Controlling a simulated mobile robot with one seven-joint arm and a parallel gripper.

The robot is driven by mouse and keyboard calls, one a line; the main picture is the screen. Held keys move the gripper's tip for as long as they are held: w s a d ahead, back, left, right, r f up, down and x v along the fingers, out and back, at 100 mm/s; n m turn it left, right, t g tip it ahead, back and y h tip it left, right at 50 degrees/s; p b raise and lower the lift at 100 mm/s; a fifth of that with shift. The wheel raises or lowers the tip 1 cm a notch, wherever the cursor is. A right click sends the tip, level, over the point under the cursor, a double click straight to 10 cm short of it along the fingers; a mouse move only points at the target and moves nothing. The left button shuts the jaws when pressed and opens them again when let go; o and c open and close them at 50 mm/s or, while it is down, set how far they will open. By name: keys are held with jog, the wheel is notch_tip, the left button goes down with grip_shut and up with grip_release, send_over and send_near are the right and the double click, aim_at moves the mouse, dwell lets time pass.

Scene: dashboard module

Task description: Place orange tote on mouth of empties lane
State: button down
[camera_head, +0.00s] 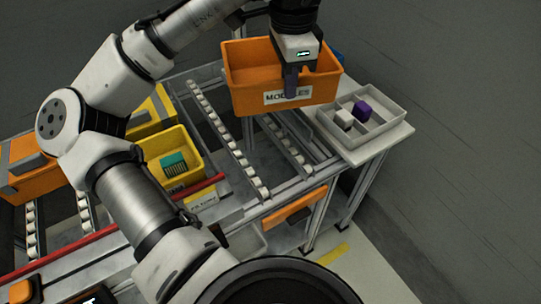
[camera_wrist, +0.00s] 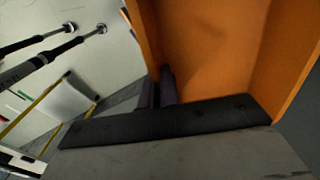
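The orange tote (camera_head: 245,92) is held in the air above the roller lanes, at the upper middle of the head view. Its front wall bears a white "MODULES" label, partly covered by my gripper. My gripper (camera_head: 291,84) comes down from above and is shut on that front wall. In the wrist view, the tote's orange inside (camera_wrist: 205,40) looks empty where visible, with my dark fingers (camera_wrist: 166,88) at its wall. A lane with two white roller tracks (camera_head: 229,138) lies below and in front of the tote. No sign clearly marks this as the empties lane.
A yellow bin (camera_head: 198,158) with green parts stands left of the lane. A white divided tray (camera_head: 385,137) with a purple block (camera_head: 362,110) sits on the right-hand table, close to the tote. A red bar (camera_head: 205,188) runs along the rack front. An orange part (camera_head: 295,206) sits lower down.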

notch_tip(320, 180, down, 20)
jog(key=s+n+b, duration=0.1)
jog(key=s+n, duration=0.1)
jog(key=n, duration=0.1)
jog(key=shift+d+n, duration=0.2)
jog(key=shift+n, duration=0.2)
jog(key=shift+f, duration=0.1)
jog(key=shift+f, duration=0.15)
jog(key=c, duration=1.6)
grip_release()
jog(key=shift+c, duration=0.2)
notch_tip(320, 180, up, 12)
jog(key=shift+r, duration=0.2)
